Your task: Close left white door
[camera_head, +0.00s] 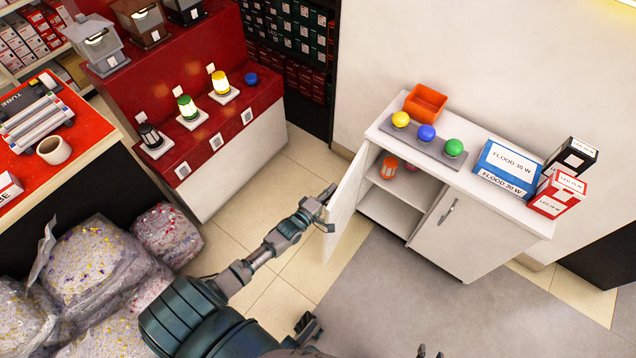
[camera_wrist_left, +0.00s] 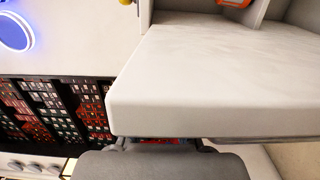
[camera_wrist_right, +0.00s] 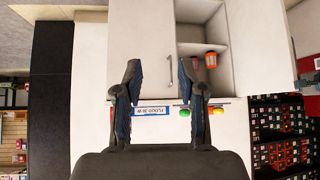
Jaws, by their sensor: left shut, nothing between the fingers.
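The white cabinet (camera_head: 480,190) stands against the wall. Its left white door (camera_head: 346,208) is swung wide open, showing the shelves inside. My left gripper (camera_head: 327,207) is shut and empty at the door's outer side, near its free edge; I cannot tell whether it touches. In the left wrist view the door (camera_wrist_left: 215,85) fills the middle and hides most of the fingers. The right door (camera_head: 455,232) is closed and has a metal handle (camera_head: 448,211).
An orange bin (camera_head: 425,103), a tray with coloured balls (camera_head: 427,133) and lamp boxes (camera_head: 510,168) stand on the cabinet. An orange object (camera_head: 389,167) sits inside. A red display stand (camera_head: 190,110) and filled bags (camera_head: 95,265) are at the left. The floor before the cabinet is clear.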

